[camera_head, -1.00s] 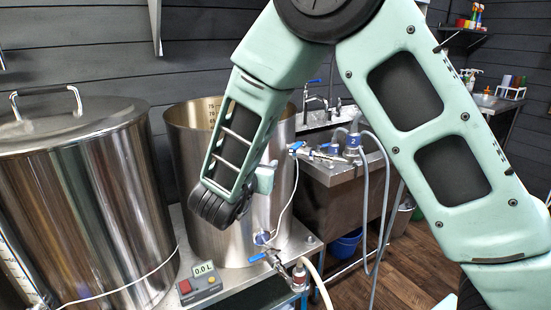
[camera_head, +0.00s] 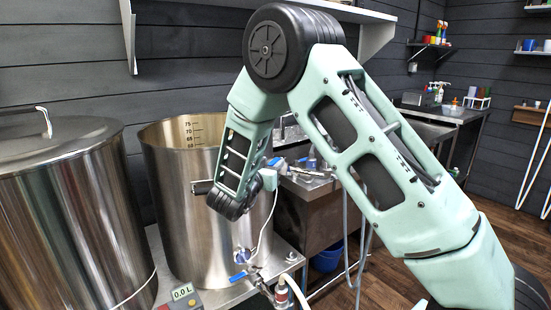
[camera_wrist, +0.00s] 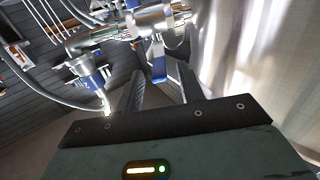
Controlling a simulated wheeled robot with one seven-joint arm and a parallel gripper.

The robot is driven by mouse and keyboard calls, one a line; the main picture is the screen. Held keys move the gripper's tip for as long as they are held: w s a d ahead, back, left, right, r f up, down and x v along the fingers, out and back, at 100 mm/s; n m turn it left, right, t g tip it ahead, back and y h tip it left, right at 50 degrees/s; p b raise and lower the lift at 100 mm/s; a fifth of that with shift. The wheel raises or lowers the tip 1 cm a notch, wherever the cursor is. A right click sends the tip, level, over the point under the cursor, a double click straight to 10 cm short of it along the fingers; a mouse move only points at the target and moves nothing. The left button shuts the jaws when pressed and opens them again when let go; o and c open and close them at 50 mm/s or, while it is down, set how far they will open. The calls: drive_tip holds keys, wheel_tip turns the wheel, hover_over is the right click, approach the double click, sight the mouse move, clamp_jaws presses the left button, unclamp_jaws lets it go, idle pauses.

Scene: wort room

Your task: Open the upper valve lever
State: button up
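The upper valve sits on the right side of the open steel kettle (camera_head: 180,235). Its blue lever (camera_head: 275,161) shows just above the pale end of my arm in the head view, partly hidden. In the wrist view the metal valve body (camera_wrist: 150,20) is at the top, and the blue lever (camera_wrist: 158,66) hangs down from it. My gripper (camera_wrist: 160,78) is open, with its two dark fingers apart on either side of the lever's lower end. I cannot tell whether either finger touches it. In the head view the fingers are hidden.
A lower valve with a blue lever (camera_head: 238,277) is at the kettle's foot, beside a display box (camera_head: 184,293) reading 0.0 L. A lidded steel kettle (camera_head: 60,220) stands left. The kettle wall (camera_wrist: 260,60) is close on the wrist view's right. A hose and cable hang nearby.

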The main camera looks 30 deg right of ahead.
sight(276, 159)
drive_tip(key=shift+x, duration=2.1)
drive_tip(key=shift+c, duration=0.4)
clamp_jaws()
